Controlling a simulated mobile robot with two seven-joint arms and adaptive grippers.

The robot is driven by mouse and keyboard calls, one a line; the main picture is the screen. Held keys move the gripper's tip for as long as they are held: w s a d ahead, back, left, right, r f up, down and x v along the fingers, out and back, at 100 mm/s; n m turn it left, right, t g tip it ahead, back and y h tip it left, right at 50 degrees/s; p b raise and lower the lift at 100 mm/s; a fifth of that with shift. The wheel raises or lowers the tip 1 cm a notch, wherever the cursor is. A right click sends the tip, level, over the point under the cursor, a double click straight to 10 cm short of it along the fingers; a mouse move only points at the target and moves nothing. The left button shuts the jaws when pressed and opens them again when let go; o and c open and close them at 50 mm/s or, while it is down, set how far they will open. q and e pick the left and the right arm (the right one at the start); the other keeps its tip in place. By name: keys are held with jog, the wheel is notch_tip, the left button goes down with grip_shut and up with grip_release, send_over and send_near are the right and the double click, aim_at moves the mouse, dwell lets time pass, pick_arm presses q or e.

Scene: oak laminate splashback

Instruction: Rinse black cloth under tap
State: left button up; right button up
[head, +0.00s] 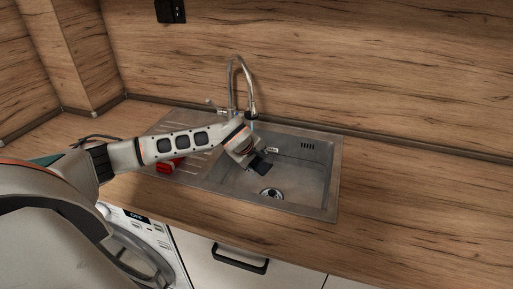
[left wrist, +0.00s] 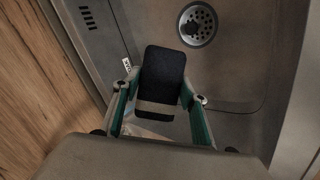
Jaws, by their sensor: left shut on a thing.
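My left gripper (head: 260,160) reaches over the sink basin (head: 305,180), low and below the tap's spout. It is shut on the black cloth (head: 264,169), which looks like a small dark block at the fingertips. In the left wrist view the cloth (left wrist: 162,75) sits between the two green-sided fingers (left wrist: 162,98), with a paler band at its near end. The tap (head: 232,85) is a curved chrome spout at the back of the sink, its outlet just above my left wrist. I cannot tell clearly whether water runs. My right gripper is out of view.
The drain (head: 271,193) shows in the basin; it also shows in the left wrist view (left wrist: 197,24). A red object (head: 166,167) lies on the drainboard beside my arm. The wooden worktop (head: 400,205) is clear on the right. A wood splashback (head: 380,70) stands behind.

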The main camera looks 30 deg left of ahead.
pick_arm(q)
jog(key=s+d+r, duration=0.1)
jog(key=s+r, duration=0.1)
jog(key=s, duration=0.1)
jog(key=s+d+r, duration=0.1)
jog(key=r, duration=0.1)
jog(key=shift+s+d, duration=0.15)
jog(key=shift+d, duration=0.2)
dwell(0.4)
